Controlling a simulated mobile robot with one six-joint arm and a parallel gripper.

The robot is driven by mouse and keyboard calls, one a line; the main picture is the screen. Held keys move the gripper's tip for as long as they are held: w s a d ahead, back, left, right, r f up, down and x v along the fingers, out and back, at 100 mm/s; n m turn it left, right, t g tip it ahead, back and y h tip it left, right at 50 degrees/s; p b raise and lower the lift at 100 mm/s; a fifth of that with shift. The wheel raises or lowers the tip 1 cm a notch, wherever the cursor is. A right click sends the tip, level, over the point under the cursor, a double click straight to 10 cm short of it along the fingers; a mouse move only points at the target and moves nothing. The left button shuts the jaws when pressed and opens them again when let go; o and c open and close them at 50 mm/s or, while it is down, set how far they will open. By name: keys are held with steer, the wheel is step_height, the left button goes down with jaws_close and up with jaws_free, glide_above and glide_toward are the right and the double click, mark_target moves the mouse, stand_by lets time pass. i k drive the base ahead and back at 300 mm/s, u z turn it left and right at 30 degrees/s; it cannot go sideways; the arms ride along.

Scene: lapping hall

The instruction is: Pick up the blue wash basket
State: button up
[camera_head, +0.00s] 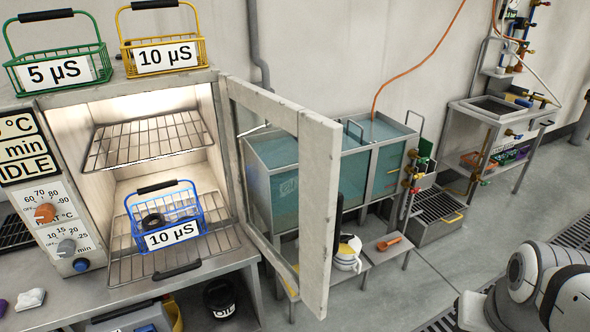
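The blue wash basket (187,212) stands upright on the lower wire rack (125,272) inside the open, lit oven cabinet. It has a black-gripped handle and a white label reading "10 µS". At least one dark ring-shaped part (153,221) lies in it. White and black links of my arm show at the lower right corner, well apart from the basket. My gripper is not visible in this view.
The oven door (318,215) stands open to the right of the basket. An empty upper rack (150,140) is above it. A green basket (58,72) and a yellow basket (163,55) stand on the oven top. Glass tanks (375,165) stand behind the door. Floor (400,285) is clear at right centre.

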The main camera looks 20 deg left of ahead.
mark_target(171, 237)
steer(key=z, duration=1.75)
steer(key=k, duration=2.3)
steer(key=u, duration=1.6)
steer(key=i, duration=1.45)
steer(key=u, duration=0.05)
